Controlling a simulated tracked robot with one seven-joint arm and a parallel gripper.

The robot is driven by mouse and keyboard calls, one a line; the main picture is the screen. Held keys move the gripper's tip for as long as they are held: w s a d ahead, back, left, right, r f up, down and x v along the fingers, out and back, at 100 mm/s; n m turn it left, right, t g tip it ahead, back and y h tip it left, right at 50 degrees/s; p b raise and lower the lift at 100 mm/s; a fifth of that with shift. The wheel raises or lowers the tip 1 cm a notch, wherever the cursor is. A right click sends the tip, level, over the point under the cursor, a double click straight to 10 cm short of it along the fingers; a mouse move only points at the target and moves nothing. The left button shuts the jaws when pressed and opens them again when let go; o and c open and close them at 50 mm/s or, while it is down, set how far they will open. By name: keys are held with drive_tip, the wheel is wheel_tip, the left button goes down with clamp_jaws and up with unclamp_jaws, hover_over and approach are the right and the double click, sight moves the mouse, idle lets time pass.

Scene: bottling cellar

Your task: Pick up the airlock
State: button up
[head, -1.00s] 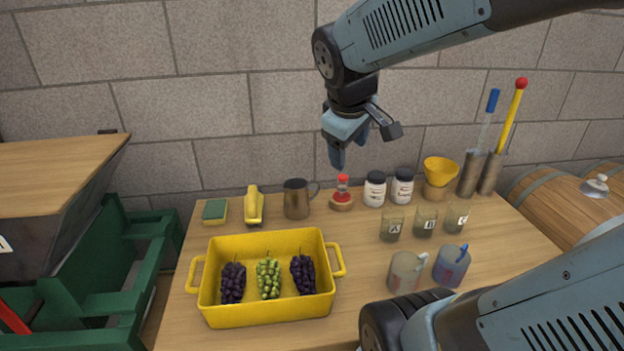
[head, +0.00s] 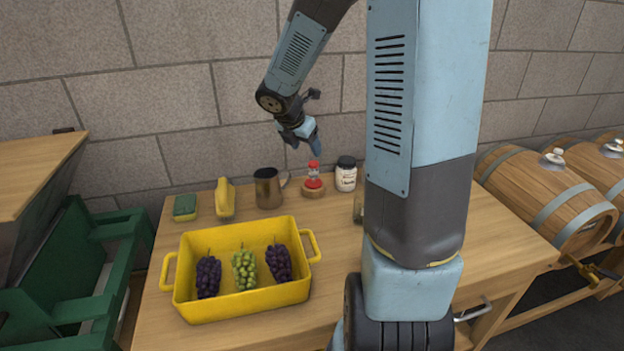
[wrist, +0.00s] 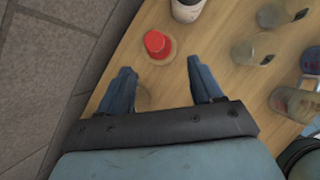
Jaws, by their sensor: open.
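The airlock (head: 314,176), a small clear piece with a red cap, stands upright in a round wooden base at the back of the table, right of a metal jug. In the wrist view its red cap (wrist: 158,43) shows just beyond the fingertips, roughly between their lines. My gripper (head: 304,139) is above the airlock and slightly left of it in the head view. In the wrist view my gripper (wrist: 160,73) is open, with nothing between its two blue fingers. It does not appear to touch the airlock.
The metal jug (head: 268,188) is close on the left, and a white dark-lidded jar (head: 346,174) is close on the right. A yellow tub (head: 240,300) of grapes stands in front. My arm hides much of the table's right; the wrist view shows glass vessels (wrist: 254,49) there.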

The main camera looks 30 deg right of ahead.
sight(314, 165)
drive_tip(key=shift+n, duration=0.3)
drive_tip(key=x, duration=0.9)
drive_tip(key=shift+w+a, duration=0.1)
drive_tip(key=shift+w, duration=0.1)
drive_tip(key=shift+w+x, duration=0.1)
drive_tip(key=shift+x, duration=1.25)
drive_tip(key=shift+w+x, duration=0.15)
drive_tip(key=shift+x, duration=1.2)
drive_tip(key=shift+a, duration=0.15)
drive_tip(key=c, duration=1.1)
